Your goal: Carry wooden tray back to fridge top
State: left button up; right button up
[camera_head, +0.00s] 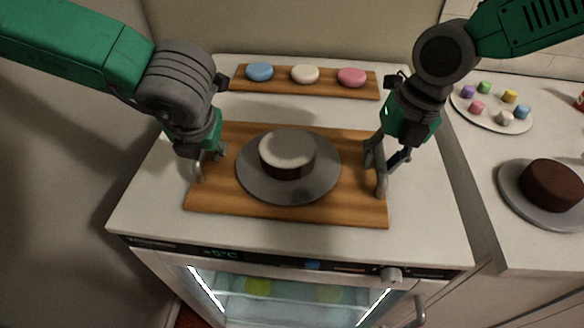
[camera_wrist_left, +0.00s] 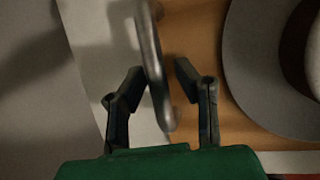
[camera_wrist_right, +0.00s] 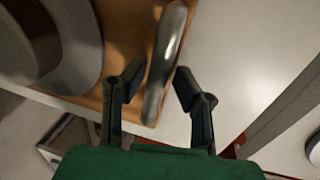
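The wooden tray (camera_head: 345,205) appears to lie flat on the white fridge top (camera_head: 290,248). A grey turntable (camera_head: 255,185) with a dark cake topped in pale icing (camera_head: 287,148) stands on its middle. My left gripper (camera_head: 209,158) is at the tray's left handle (camera_head: 199,170); in the left wrist view the handle (camera_wrist_left: 152,60) passes between its parted fingers (camera_wrist_left: 158,78). My right gripper (camera_head: 388,158) is at the right handle (camera_head: 381,180); in the right wrist view that handle (camera_wrist_right: 166,55) lies between its parted fingers (camera_wrist_right: 160,80). Both grippers look open around the handles.
A wooden board (camera_head: 240,84) with blue, cream and pink discs lies behind the tray. On the right counter stand a plate of small coloured pieces (camera_head: 487,122) and a brown cake (camera_head: 551,185) on a grey stand (camera_head: 515,195). The fridge top's front strip is clear.

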pick_arm(q)
jog(key=shift+d, duration=0.1)
pick_arm(e)
jog(key=shift+r, duration=0.2)
pick_arm(q)
jog(key=v, duration=1.2)
pick_arm(e)
notch_tip(320, 180, up, 11)
jog(key=d, duration=0.2)
jog(key=shift+d+r, duration=0.15)
